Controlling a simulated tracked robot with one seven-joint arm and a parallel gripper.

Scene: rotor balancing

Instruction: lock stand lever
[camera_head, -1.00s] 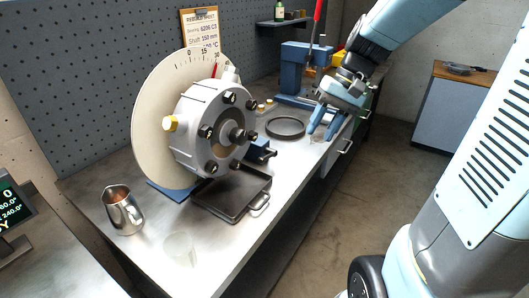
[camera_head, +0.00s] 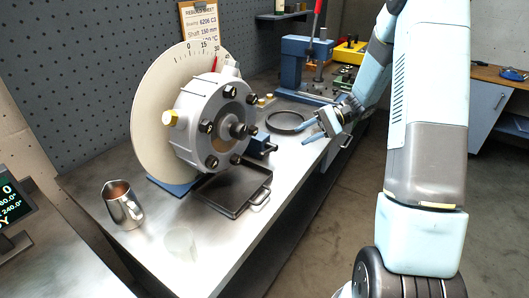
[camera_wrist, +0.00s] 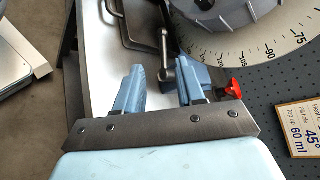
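The rotor stand (camera_head: 171,187) has a blue base under a white round dial, with a grey rotor housing (camera_head: 215,120) in front. A small blue block with a dark handle-like part (camera_head: 262,146) sits at the housing's right side. In the wrist view, a short metal lever (camera_wrist: 164,48) rises between and beyond my fingers, close to the right finger; I cannot tell whether they touch. My gripper (camera_head: 304,133) is open and seems empty, its fingers pointing left over the bench, right of the stand. It also shows in the wrist view (camera_wrist: 160,85).
A dark ring dish (camera_head: 286,122) lies near my gripper. A blue press (camera_head: 305,65) stands behind. A red knob (camera_wrist: 233,88) shows beside the right finger.

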